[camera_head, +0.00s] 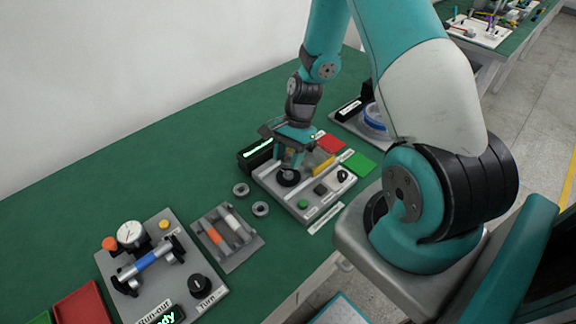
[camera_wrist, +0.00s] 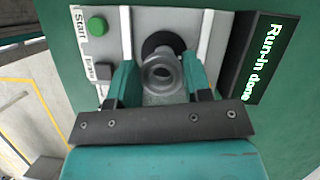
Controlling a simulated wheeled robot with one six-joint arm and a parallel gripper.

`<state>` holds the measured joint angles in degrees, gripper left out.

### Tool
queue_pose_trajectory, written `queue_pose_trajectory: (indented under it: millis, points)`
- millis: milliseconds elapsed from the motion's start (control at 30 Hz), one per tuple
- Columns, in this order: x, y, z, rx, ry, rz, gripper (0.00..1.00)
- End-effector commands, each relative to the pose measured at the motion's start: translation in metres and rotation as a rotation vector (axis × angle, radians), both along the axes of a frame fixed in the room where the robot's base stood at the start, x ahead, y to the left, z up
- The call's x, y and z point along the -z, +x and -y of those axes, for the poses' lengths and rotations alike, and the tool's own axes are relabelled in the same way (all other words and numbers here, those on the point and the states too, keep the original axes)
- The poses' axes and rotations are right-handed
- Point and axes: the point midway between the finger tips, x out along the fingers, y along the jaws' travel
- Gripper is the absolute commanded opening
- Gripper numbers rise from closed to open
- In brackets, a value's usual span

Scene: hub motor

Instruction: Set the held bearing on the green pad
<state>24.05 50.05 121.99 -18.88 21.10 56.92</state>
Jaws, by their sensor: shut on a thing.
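My gripper (camera_head: 287,160) is over the run-in station (camera_head: 318,205). In the wrist view my gripper (camera_wrist: 163,85) is shut on a grey ring-shaped bearing (camera_wrist: 162,73). The bearing is above or on the black round seat (camera_wrist: 163,43) of the station; I cannot tell whether they touch. In the head view the held bearing is not clearly made out. A green pad (camera_head: 358,163) lies flat on the table behind and right of the station, beside a red pad (camera_head: 328,143). The green pad does not show in the wrist view.
The station's display (camera_wrist: 262,60) reads "Run-in done"; its green start button (camera_wrist: 97,26) is near. Two loose bearings (camera_head: 240,189) (camera_head: 260,208) lie left of the station. A tray (camera_head: 228,236) with rods and a run-out fixture (camera_head: 150,258) stand further left. Another red pad (camera_head: 80,303) is bottom left.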

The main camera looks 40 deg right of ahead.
Motion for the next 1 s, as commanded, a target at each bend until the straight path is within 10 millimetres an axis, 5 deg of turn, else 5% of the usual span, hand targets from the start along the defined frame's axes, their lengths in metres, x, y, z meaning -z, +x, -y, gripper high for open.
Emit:
queue_pose_trajectory:
  millis: [300,767,800,900,1000]
  points:
    - [0.039,-0.001,-0.001,-0.001,0.001,-0.002,0.21]
    - [0.05,0.0,0.0,0.0,0.001,-0.001,0.21]
    - [0.049,0.0,0.0,0.0,0.0,0.0,0.5]
    - [0.048,0.0,0.0,0.0,0.0,0.0,0.71]
    - [0.048,0.0,0.0,0.0,0.0,0.0,0.71]
